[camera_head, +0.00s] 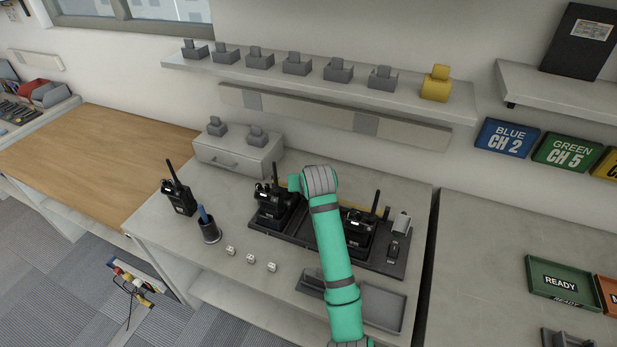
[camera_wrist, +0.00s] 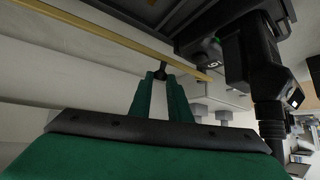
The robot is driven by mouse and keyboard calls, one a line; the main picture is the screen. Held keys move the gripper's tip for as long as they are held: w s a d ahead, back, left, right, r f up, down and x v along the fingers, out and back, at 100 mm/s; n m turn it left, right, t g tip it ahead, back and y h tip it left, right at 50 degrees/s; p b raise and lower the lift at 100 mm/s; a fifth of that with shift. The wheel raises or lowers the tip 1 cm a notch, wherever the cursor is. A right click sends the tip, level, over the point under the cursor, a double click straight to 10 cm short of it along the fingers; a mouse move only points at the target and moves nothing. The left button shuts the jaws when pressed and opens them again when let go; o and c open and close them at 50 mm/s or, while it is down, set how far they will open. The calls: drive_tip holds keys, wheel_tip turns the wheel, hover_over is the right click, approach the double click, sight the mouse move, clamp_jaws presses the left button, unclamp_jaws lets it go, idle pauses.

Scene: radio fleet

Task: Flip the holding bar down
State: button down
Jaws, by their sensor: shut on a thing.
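The holding bar (camera_wrist: 110,38) is a long thin yellow bar that crosses the wrist view from the upper left to the middle right. In the head view my arm and the radios hide most of it. My gripper (camera_wrist: 161,76) is shut on a small black tab at the holding bar, just at the teal fingertips. In the head view my gripper (camera_head: 294,183) is at the back of the black charger tray (camera_head: 296,238), between two black radios. The left radio (camera_head: 270,203) and the right radio (camera_head: 359,232) stand upright in the tray.
Another radio (camera_head: 179,192) and a dark cup (camera_head: 209,231) stand left of the tray. Several small white dice (camera_head: 250,258) lie in front. A grey tray (camera_head: 380,308) lies at the front right. A grey drawer box (camera_head: 238,156) stands behind, below a wall shelf (camera_head: 310,82).

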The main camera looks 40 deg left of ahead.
drive_tip(key=f+t, duration=0.1)
drive_tip(key=s+d+t+y, duration=0.1)
drive_tip(key=t, duration=0.1)
drive_tip(key=shift+s+f+n, duration=0.25)
drive_tip(key=shift+f+n, duration=0.1)
drive_tip(key=shift+n, duration=0.05)
drive_tip(key=shift+s+f+t+y, duration=0.15)
drive_tip(key=shift+f+t+y, duration=0.15)
drive_tip(key=shift+t, duration=0.4)
drive_tip(key=shift+s+f, duration=0.1)
drive_tip(key=shift+d, duration=0.1)
drive_tip(key=c, duration=1.7)
unclamp_jaws()
drive_tip(key=shift+s+a, duration=0.1)
drive_tip(key=shift+a, duration=0.1)
drive_tip(key=shift+s, duration=0.1)
drive_tip(key=shift+s+d+r, duration=0.2)
drive_tip(key=shift+s+r, duration=0.1)
drive_tip(key=v, duration=0.9)
drive_tip(key=shift+s+d, duration=0.3)
drive_tip(key=shift+d, duration=0.05)
